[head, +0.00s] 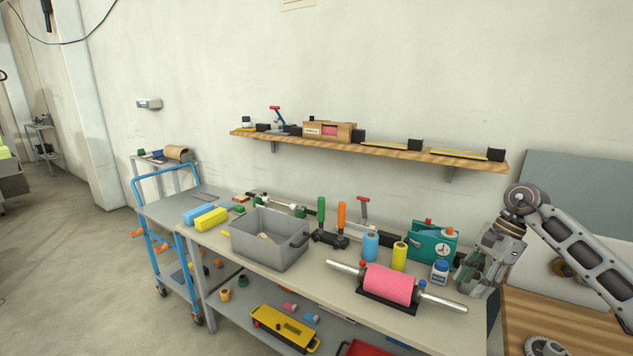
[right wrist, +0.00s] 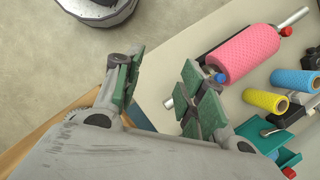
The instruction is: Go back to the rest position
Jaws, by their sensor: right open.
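My right gripper (head: 480,268) is at the right end of the grey workbench in the head view, with its arm coming in from the right. In the right wrist view its green-padded fingers (right wrist: 160,92) are apart with nothing between them. A pink textured roll (head: 389,284) lies on a metal bar across a black stand on the bench, to the left of the gripper. The roll also shows in the right wrist view (right wrist: 252,54), beyond the fingers. My left gripper is not in view.
A teal box (head: 432,246), a blue-lidded jar (head: 440,271), a blue roll (head: 371,246) and a yellow roll (head: 399,256) stand near the gripper. A grey bin (head: 246,247) sits farther left. A wooden surface (head: 560,325) lies at right. A wall shelf (head: 375,149) runs above.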

